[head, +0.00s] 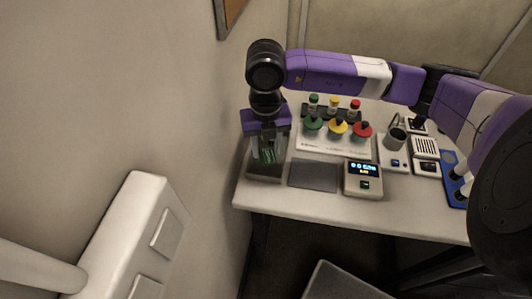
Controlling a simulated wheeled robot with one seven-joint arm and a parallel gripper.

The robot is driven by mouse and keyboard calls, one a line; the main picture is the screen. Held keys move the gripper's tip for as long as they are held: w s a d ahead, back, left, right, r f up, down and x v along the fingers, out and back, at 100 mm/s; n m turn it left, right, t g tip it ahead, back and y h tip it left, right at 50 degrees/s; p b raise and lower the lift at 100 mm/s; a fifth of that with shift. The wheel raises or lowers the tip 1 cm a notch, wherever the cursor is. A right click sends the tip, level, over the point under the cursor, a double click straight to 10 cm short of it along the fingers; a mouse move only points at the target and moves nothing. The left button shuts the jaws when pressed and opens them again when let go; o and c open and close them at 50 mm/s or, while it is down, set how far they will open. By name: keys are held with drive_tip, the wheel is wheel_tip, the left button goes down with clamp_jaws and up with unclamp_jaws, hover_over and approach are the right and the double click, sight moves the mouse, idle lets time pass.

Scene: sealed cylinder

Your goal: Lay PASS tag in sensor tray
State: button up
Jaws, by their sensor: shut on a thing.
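My gripper (267,148) points down at the left end of the table, over a small grey open box (265,178). It is shut on a small green piece, which looks like the PASS tag (267,157); any lettering is too small to read. The piece is at the box's opening, and I cannot tell whether it touches the box. The fingertips are partly hidden. A flat dark grey plate (314,175) lies just right of the box. I cannot tell for certain whether the box or the plate is the sensor tray.
A small device with a lit display (363,180) stands right of the plate. Behind is a white panel (333,148) with green, yellow and red knobs and bottles. A wall borders the left side.

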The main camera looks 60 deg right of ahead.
sight(266, 153)
drive_tip(key=shift+f, duration=1.8)
drive_tip(key=shift+f, duration=0.1)
drive_tip(key=shift+f, duration=0.1)
drive_tip(key=o, duration=1)
drive_tip(key=shift+o, duration=0.2)
wheel_tip(266, 153, up, 12)
drive_tip(key=b, duration=0.2)
drive_tip(key=shift+r, duration=0.25)
drive_tip(key=shift+s+f, duration=0.1)
